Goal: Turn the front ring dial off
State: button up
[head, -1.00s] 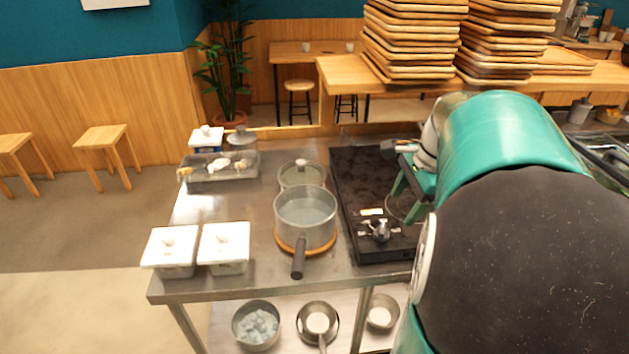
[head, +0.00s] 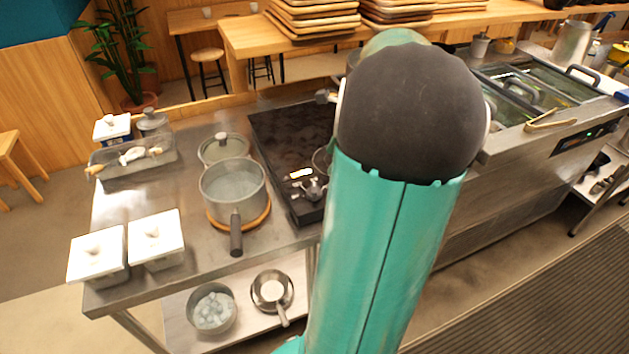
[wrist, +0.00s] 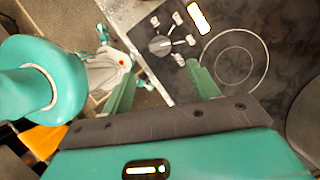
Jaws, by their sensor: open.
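The black cooktop (head: 275,130) stands at the right end of the steel table. A dark round dial (head: 312,188) sits at its near edge, partly beside my arm. In the wrist view the dial (wrist: 160,45) shows a grey knob with several small pale marks around it. The lit display (wrist: 198,18) is beside it, and a pale ring outline (wrist: 235,57) is on the black surface (wrist: 282,28). My gripper (wrist: 161,72) is open, its green fingers apart, with the dial seen beyond the gap between them. The fingers do not appear to touch it. In the head view my arm hides the gripper.
A grey pot (head: 233,187) stands on an orange trivet left of the cooktop, its handle toward me. A lidded pot (head: 222,148) is behind it. White lidded containers (head: 156,240) are at the front left.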

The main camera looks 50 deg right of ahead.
aim_at(315, 187)
jog(key=x, duration=1)
jog(key=shift+a, duration=0.1)
jog(key=shift+r, duration=0.1)
jog(key=c, duration=1)
